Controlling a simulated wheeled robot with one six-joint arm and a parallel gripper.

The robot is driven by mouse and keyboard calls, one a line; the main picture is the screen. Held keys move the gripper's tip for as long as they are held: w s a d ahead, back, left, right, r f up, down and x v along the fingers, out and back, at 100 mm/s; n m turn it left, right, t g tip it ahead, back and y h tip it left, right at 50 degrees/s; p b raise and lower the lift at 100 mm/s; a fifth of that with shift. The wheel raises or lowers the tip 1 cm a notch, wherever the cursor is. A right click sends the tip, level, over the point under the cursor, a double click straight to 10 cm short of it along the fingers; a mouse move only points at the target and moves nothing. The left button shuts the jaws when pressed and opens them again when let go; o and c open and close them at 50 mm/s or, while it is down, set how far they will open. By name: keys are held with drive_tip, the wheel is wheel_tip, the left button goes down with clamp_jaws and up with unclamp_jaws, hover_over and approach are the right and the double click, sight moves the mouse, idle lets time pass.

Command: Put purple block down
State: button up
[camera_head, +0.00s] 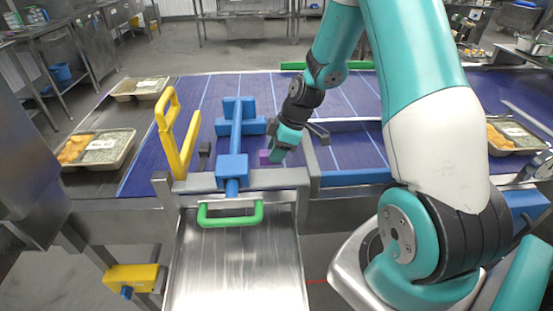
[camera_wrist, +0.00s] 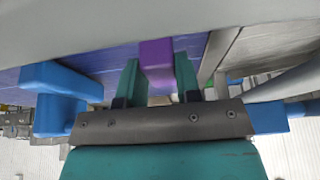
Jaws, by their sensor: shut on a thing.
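The purple block (camera_head: 264,157) shows as a small patch beside the tip of my teal gripper (camera_head: 276,156), over the blue belt behind the grey front rail. In the wrist view the purple block (camera_wrist: 157,60) sits between the two teal fingers of my gripper (camera_wrist: 157,72), which is shut on it. Its far end sticks out past the fingertips toward the belt. From these views I cannot tell whether the block touches the belt surface.
A blue cross-shaped fixture (camera_head: 236,130) stands left of my gripper, with a yellow handle frame (camera_head: 178,140) further left. A green handle (camera_head: 230,219) is in front. A grey divider (camera_head: 314,158) is close on the right. Food trays (camera_head: 122,158) lie far left.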

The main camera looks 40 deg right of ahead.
drive_tip(key=shift+f, duration=1.75)
drive_tip(key=shift+f, duration=0.15)
drive_tip(key=o, duration=0.9)
